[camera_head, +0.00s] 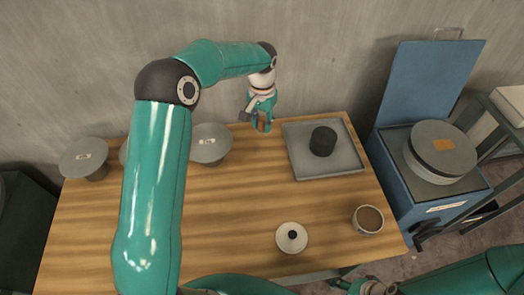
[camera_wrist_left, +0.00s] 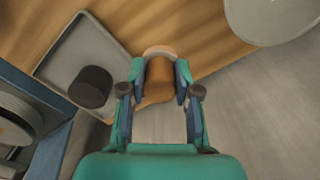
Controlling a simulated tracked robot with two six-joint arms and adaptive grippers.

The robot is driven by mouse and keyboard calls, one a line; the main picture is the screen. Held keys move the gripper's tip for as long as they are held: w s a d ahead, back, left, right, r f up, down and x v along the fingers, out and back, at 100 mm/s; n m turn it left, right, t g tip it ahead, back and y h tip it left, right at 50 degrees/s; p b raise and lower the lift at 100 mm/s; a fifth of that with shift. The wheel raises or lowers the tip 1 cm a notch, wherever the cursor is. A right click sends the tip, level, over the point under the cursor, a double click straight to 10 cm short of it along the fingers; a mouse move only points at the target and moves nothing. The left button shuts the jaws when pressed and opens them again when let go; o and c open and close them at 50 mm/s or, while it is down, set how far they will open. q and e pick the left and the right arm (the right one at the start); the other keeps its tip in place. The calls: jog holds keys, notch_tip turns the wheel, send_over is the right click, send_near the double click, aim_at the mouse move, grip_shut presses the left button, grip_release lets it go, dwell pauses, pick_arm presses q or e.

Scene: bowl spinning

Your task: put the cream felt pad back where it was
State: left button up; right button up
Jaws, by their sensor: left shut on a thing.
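My left gripper (camera_head: 262,123) is at the back edge of the wooden table. It is shut on an orange-brown block (camera_wrist_left: 159,78) with a pale, rounded peach end (camera_wrist_left: 158,50); that block also shows small in the head view (camera_head: 261,125). I cannot tell whether the peach end is the cream felt pad. A round cream disc (camera_head: 283,242) with a dark centre lies flat near the table's front edge, apart from both grippers; it may be the pad. My right arm comes in at the bottom right, with its end (camera_head: 375,288) partly cut off by the frame.
A grey tray (camera_head: 345,163) holding a dark cylinder (camera_head: 322,141) is right of my left gripper. A cup of brown stuff (camera_head: 368,220) stands front right. Grey round-topped stands (camera_head: 210,143) are at back left. A blue box with open lid (camera_head: 419,90) is beside the table.

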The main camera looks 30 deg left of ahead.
pick_arm(q)
notch_tip(320, 180, down, 10)
jog(key=b, duration=0.3)
jog(key=shift+f+b, duration=0.1)
jog(key=shift+b, duration=0.3)
jog(key=shift+f+b, duration=1.05)
jog(key=shift+f, duration=1)
jog(key=shift+f, duration=0.2)
jog(key=o, duration=1)
jog(key=shift+r, duration=0.1)
jog(key=shift+r, duration=0.1)
notch_tip(320, 180, up, 11)
jog(key=p, duration=0.5)
jog(key=shift+r+p, duration=0.2)
jog(key=shift+p, duration=0.2)
jog(key=shift+r, duration=0.3)
